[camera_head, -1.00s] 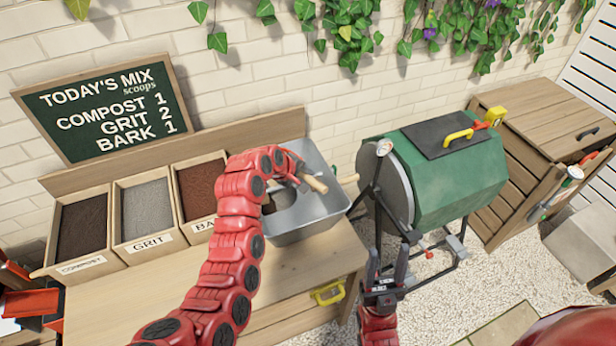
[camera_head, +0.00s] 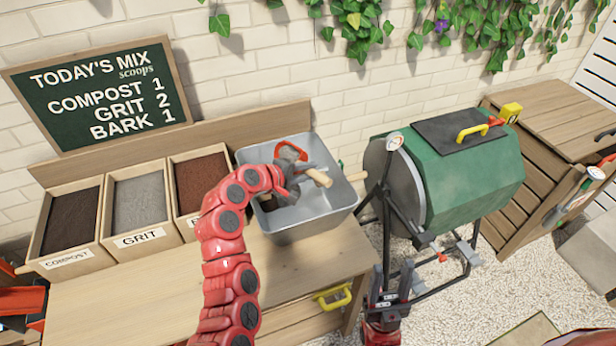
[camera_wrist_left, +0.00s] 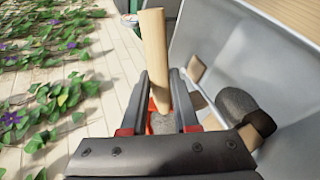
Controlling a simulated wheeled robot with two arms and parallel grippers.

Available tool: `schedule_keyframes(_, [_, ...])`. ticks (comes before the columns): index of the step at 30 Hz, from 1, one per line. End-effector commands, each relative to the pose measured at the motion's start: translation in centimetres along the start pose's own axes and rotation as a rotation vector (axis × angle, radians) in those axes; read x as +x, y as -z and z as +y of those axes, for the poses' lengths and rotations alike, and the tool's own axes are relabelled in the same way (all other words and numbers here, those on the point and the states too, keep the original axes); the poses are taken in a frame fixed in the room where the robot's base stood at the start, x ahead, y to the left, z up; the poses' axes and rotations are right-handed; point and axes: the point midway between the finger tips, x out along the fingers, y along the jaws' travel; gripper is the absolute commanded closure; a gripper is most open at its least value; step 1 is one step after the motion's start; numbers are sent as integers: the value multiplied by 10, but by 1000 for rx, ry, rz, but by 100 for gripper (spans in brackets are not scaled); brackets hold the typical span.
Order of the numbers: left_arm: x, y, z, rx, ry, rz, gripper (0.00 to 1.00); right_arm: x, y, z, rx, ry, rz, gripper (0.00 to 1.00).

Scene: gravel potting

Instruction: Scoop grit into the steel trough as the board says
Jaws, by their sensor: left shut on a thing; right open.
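The chalk board (camera_head: 97,95) reads compost 1, grit 2, bark 1. My left gripper (camera_head: 296,180) is shut on the wooden handle of a red scoop (camera_head: 290,148), above the steel trough (camera_head: 312,222). Grey material shows in the scoop. The handle (camera_wrist_left: 153,50) also stands between the fingers in the left wrist view. A grey heap (camera_wrist_left: 238,104) and a dark patch (camera_wrist_left: 262,123) lie in the trough there. The grit bin (camera_head: 140,240) holds grey grit, between the compost bin (camera_head: 70,262) and the bark bin (camera_head: 188,222). My right gripper (camera_head: 391,284) is open and empty, right of the bench.
A green drum (camera_head: 465,185) on a black stand is right of the trough. A wooden peg (camera_head: 351,177) shows at the trough's right rim. The wooden bench (camera_head: 170,290) is clear before the bins.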

Motion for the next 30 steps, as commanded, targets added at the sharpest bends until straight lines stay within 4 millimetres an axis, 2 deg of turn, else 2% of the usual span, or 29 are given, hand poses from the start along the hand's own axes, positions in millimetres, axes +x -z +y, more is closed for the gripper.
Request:
schedule_keyframes(1, [2,1,-4,-3,-22,1,100,-10,-2,0,0,0,0,50])
schedule_keyframes(30, [3,1,-15,-40,-323,-4,100,-97,-16,-5,0,0,0,50])
